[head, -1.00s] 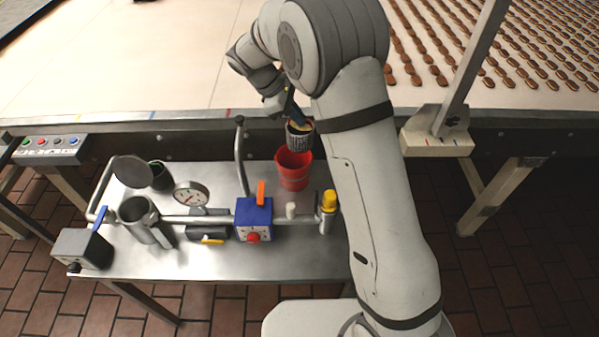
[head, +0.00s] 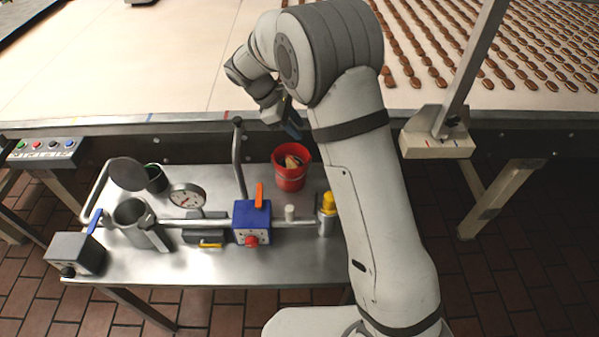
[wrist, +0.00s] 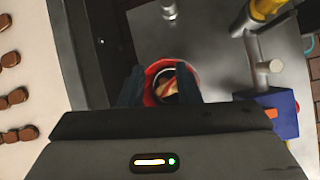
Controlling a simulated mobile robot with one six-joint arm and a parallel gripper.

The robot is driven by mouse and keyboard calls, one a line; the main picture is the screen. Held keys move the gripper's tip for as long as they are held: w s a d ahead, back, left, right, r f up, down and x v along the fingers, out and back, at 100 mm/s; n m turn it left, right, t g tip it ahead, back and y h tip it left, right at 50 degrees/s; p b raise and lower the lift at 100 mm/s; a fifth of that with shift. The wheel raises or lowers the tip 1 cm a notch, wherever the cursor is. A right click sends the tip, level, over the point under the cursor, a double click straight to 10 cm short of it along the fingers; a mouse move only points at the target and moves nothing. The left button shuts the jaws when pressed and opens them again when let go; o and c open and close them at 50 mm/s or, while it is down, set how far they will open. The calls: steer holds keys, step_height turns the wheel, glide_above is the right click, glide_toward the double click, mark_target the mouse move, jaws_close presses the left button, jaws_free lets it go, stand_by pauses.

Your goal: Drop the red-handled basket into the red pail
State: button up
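The red pail (head: 290,182) stands upright on the metal table below my gripper. The basket (head: 290,161) is down inside it, with a dark interior and cream and reddish pieces showing at the top. In the wrist view the pail's red rim (wrist: 150,98) circles the dark basket (wrist: 168,86). I cannot clearly make out the red handle.
A blue valve box (head: 252,215) with an orange lever, a pipe with a yellow cap (head: 328,201), a gauge (head: 187,196) and a metal cup (head: 132,215) stand on the table. The conveyor (head: 140,70) runs behind. Bare table (head: 200,270) lies in front.

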steer(key=b+v, duration=0.1)
steer(key=v, duration=0.6)
steer(key=shift+a+r, duration=0.25)
steer(key=shift+r, duration=0.1)
steer(key=s+d+r+m+y, duration=0.2)
steer(key=s+d+r+m, duration=0.15)
steer(key=s+d, duration=0.3)
steer(key=s+d+r+m+y, duration=0.2)
steer(key=s+d+r+m, duration=0.15)
steer(key=s+d, duration=0.3)
steer(key=s+d+f+m+t+y, duration=0.1)
steer(key=s+d+m, duration=0.2)
steer(key=s, duration=0.5)
steer(key=s+d+f+m+t+y, duration=0.1)
steer(key=s+d+f+m+t, duration=0.1)
steer(key=s+m, duration=0.3)
steer(key=s+d, duration=0.1)
steer(key=s, duration=0.2)
steer(key=shift+f+m, duration=0.25)
steer(key=shift+m, duration=0.05)
